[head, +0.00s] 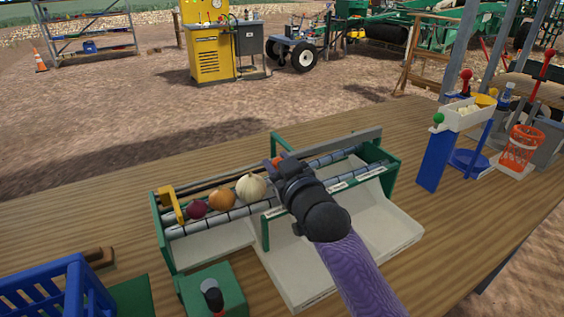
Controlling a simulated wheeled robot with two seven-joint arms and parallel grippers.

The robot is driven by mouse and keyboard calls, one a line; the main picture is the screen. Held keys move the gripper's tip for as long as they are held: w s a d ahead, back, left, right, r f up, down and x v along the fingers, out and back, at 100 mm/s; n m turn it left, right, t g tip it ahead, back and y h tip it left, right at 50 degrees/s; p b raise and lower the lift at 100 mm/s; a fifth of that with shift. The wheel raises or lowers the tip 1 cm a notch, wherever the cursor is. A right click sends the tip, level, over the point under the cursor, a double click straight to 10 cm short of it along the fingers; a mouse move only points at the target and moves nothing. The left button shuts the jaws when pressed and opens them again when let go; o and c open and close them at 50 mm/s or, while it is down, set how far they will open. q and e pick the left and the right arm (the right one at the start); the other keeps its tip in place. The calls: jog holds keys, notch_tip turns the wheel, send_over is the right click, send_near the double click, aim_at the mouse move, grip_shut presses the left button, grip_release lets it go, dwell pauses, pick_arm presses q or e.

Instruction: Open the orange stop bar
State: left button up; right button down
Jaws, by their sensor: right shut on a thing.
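The green-framed onion sorter (266,232) stands on the wooden table, with a roller track along its top. A small orange piece, which looks like part of the orange stop bar (277,160), shows at the tip of my right gripper (284,166). That gripper is shut on it at the middle of the track, and its body hides most of the bar. A red onion (197,209), a yellow-brown onion (222,199) and a white onion (251,187) sit in a row on the rollers left of the gripper. My left gripper is not in view.
A yellow bracket (168,204) stands at the track's left end. Pale trays (385,229) slope forward below the rollers. A blue stand (437,158) is at right.

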jog(key=c, duration=0.7)
grip_release()
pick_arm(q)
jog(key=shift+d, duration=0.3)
pick_arm(e)
jog(key=shift+s+d+r+p, duration=0.1)
jog(key=shift+s+d+p, duration=0.1)
jog(key=shift+s+p, duration=0.15)
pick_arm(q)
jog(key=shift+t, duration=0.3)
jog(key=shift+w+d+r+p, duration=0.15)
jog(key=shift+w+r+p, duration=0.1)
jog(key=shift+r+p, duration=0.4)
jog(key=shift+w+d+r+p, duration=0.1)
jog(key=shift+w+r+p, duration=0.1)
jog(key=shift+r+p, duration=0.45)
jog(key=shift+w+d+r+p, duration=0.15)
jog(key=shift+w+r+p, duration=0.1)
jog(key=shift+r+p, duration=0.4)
pick_arm(e)
jog(key=shift+v, duration=4.5)
